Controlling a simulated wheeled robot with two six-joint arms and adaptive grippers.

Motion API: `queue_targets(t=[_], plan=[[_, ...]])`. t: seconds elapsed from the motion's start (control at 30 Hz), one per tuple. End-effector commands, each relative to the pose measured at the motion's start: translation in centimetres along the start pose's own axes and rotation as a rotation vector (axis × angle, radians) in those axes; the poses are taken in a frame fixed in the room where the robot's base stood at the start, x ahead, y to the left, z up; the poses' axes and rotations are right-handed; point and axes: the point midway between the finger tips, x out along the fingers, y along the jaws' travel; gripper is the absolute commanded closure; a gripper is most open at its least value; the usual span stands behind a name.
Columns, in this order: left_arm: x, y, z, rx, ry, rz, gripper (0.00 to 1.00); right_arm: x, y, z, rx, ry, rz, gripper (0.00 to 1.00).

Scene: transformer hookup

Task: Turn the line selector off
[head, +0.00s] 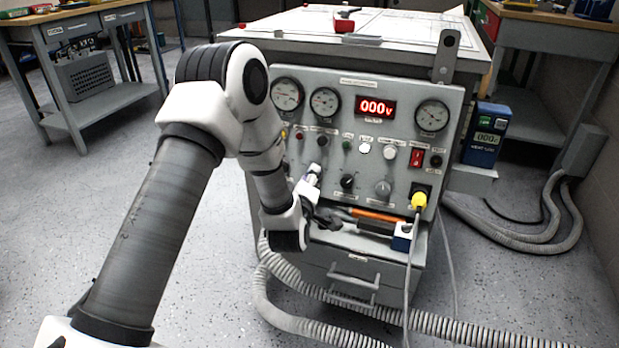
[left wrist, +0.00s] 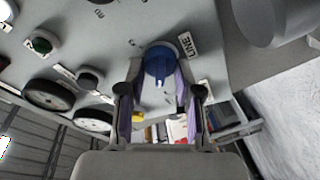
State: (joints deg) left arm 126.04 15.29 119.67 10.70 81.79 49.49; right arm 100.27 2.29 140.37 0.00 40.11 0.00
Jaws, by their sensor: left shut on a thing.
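The line selector is a blue knob (left wrist: 158,62) on the grey panel, beside a label reading LINE in the left wrist view. My left gripper (left wrist: 159,78) has one finger on each side of the knob and is shut on it. In the head view my left gripper (head: 311,180) reaches the lower left of the panel (head: 398,158), and the knob is hidden there behind my gripper and wrist. The red display (head: 375,107) reads 000 V. My right gripper is not in view.
The panel has round gauges (head: 432,116), other knobs (head: 383,187), a red switch (head: 416,157) and a yellow plug (head: 419,200). An orange-handled tool (head: 377,215) lies on the shelf below. A blue meter (head: 486,133) stands right. Grey hoses (head: 330,300) run over the floor.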

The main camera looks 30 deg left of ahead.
Motion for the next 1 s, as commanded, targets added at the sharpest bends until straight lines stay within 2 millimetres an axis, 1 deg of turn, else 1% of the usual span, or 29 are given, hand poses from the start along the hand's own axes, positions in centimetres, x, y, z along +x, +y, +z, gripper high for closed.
queue_targets(t=[0.4,0.43,0.47,0.5,0.77,0.83,0.93,1.0], plan=[[0.0,0.0,0.0,-0.009,0.001,-0.001,1.0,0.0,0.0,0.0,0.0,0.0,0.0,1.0],[0.0,0.1,0.0,-0.009,0.001,0.0,0.59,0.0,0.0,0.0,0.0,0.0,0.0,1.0],[0.0,0.1,0.0,-0.009,0.001,0.0,0.48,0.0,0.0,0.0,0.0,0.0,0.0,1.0],[0.0,0.0,0.0,-0.009,0.001,-0.001,0.41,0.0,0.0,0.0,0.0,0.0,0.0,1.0],[0.0,0.0,0.0,-0.008,0.0,-0.001,0.41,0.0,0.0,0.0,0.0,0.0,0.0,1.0],[-0.3,0.0,0.0,-0.008,-0.001,-0.002,0.41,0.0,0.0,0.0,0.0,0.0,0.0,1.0],[-1.5,0.0,0.1,-0.008,-0.002,-0.003,0.41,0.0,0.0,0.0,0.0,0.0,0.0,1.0],[-2.9,0.0,0.0,-0.008,-0.002,-0.004,0.41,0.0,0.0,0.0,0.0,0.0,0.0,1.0]])
